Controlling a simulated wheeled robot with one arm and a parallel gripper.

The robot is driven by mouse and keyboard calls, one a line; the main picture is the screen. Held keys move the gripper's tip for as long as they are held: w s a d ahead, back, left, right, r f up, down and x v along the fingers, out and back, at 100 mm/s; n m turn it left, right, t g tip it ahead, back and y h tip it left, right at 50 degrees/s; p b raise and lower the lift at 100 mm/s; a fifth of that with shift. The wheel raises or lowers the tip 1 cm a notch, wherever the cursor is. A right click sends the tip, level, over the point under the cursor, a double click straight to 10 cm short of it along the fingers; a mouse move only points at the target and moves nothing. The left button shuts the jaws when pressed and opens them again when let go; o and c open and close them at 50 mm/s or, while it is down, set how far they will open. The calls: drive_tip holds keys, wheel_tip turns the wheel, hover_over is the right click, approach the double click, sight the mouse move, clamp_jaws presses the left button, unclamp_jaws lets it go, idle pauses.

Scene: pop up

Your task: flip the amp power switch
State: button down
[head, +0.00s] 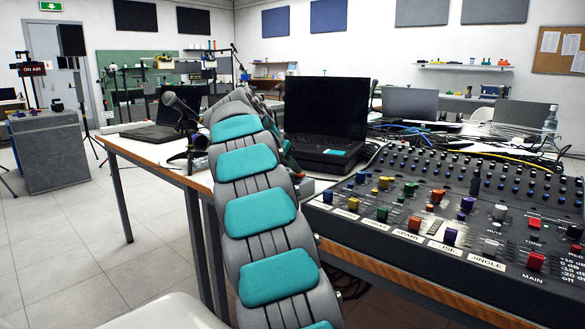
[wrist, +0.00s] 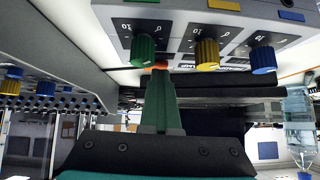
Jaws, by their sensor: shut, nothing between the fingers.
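In the wrist view, which looks upside down, a light grey box with knobs (wrist: 180,15) fills the top; it looks like the amp. It has a green knob (wrist: 143,50), a yellow knob (wrist: 207,54) and a blue knob (wrist: 263,60). A small orange piece (wrist: 160,66) shows between the green and yellow knobs; it may be the power switch. My gripper (wrist: 160,76) is shut and empty, its green fingertips right at the orange piece. I cannot tell if they touch. In the head view my arm hides the gripper and the amp.
A large mixing console (head: 400,225) with many knobs and faders fills the right of the table. A black laptop (head: 325,125) stands behind it, and cables (head: 430,140) lie farther back. In the wrist view a water bottle (wrist: 299,120) is at the right.

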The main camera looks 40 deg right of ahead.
drive_tip(key=shift+s+d+f, duration=0.1)
drive_tip(key=shift+s+f, duration=0.3)
drive_tip(key=shift+s, duration=0.15)
drive_tip(key=v, duration=0.8)
drive_tip(key=shift+w+r, duration=0.1)
drive_tip(key=shift+r, duration=0.25)
